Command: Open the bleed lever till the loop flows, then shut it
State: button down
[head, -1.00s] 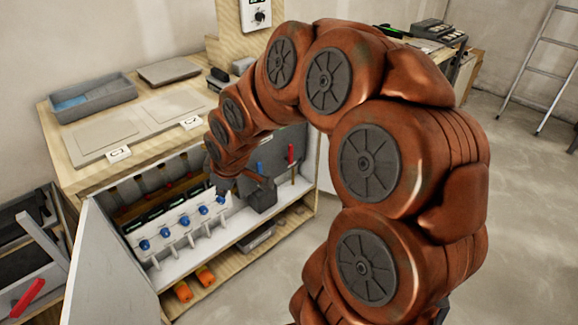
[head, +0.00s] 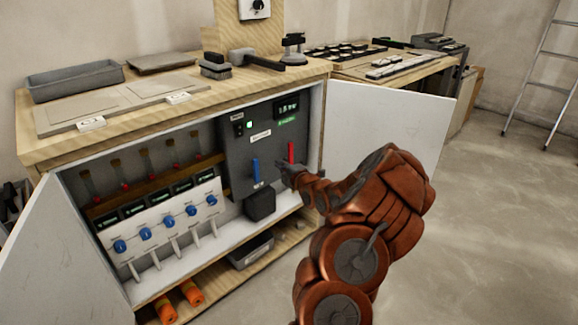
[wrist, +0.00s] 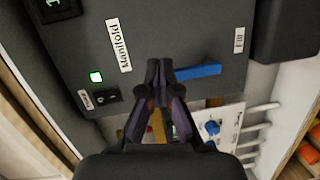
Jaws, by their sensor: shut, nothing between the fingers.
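On the dark panel (head: 238,153) inside the open cabinet are a blue lever (head: 256,170) and a red lever (head: 291,152), both pointing upright. I cannot tell from the labels which is the bleed lever. My gripper (head: 284,168) is in front of the panel, between the two levers and empty. In the wrist view, my gripper (wrist: 158,70) is shut, its tips beside one end of the blue lever (wrist: 199,72); I cannot tell if they touch. The red lever is not clear there. Several flow tubes (head: 148,163) with red floats stand left of the panel.
A white manifold (head: 150,232) with blue knobs is at the lower left. Cabinet doors stand open at left (head: 62,255) and right (head: 385,125). A black box (head: 260,205) sits below the blue lever. A green light (wrist: 96,77) glows on the panel.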

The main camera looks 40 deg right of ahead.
jog(key=shift+n+t+h, duration=0.4)
jog(key=shift+t, duration=0.1)
jog(key=s+d+f, duration=0.1)
jog(key=d, duration=0.1)
jog(key=s+d+f+b, duration=0.1)
jog(key=f, duration=0.1)
jog(key=shift+s+d, duration=0.3)
jog(key=shift+d, duration=0.05)
jog(key=shift+r, duration=0.1)
jog(key=b+x, duration=0.2)
jog(key=x, duration=0.7)
jog(key=shift+w+d, duration=0.1)
jog(key=shift+w, duration=0.25)
jog(key=shift+w+d+b, duration=0.1)
jog(key=shift+d+b, duration=0.4)
jog(key=shift+d, duration=1.55)
